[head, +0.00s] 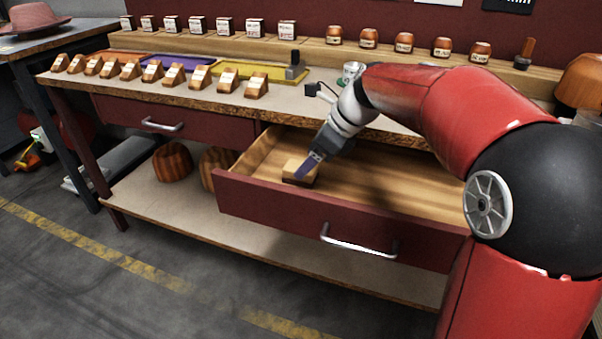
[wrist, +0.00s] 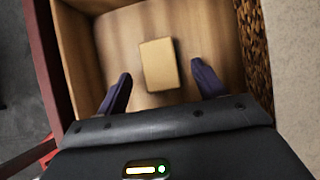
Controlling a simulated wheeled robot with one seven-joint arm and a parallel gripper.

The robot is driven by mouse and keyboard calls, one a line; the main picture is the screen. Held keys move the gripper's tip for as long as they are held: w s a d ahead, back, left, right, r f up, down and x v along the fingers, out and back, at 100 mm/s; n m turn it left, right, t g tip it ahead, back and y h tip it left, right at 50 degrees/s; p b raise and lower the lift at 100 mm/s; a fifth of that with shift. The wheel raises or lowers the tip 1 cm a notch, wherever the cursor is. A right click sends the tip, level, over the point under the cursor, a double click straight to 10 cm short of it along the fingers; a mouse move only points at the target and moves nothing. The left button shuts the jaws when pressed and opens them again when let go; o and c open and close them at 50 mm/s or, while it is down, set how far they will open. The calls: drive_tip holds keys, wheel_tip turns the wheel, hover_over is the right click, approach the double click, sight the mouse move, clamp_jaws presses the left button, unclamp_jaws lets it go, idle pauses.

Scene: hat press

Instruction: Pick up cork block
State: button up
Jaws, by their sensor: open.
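The cork block (head: 300,168) is a small tan block lying in the left part of the open drawer (head: 300,208). In the wrist view the cork block (wrist: 159,64) lies on the drawer floor, ahead of and between the two fingers. My gripper (head: 306,167) reaches down into the drawer at the block, and one finger covers part of it in the head view. In the wrist view my gripper (wrist: 162,84) is open, with a gap visible between each dark finger and the block. Nothing is held.
The drawer walls stand close around my gripper on the left. The workbench top (head: 330,110) overhangs the drawer's back, with several wooden wedge blocks along it. The drawer's right part looks empty. Round wooden forms (head: 172,162) stand on the lower shelf.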

drive_tip(key=shift+x, duration=1.95)
drive_tip(key=shift+a+r, duration=0.1)
drive_tip(key=shift+a, duration=0.05)
drive_tip(key=c, duration=1.1)
drive_tip(key=shift+c, duration=0.2)
drive_tip(key=shift+r, duration=0.1)
wheel_tip(320, 180, up, 20)
drive_tip(key=p, duration=0.2)
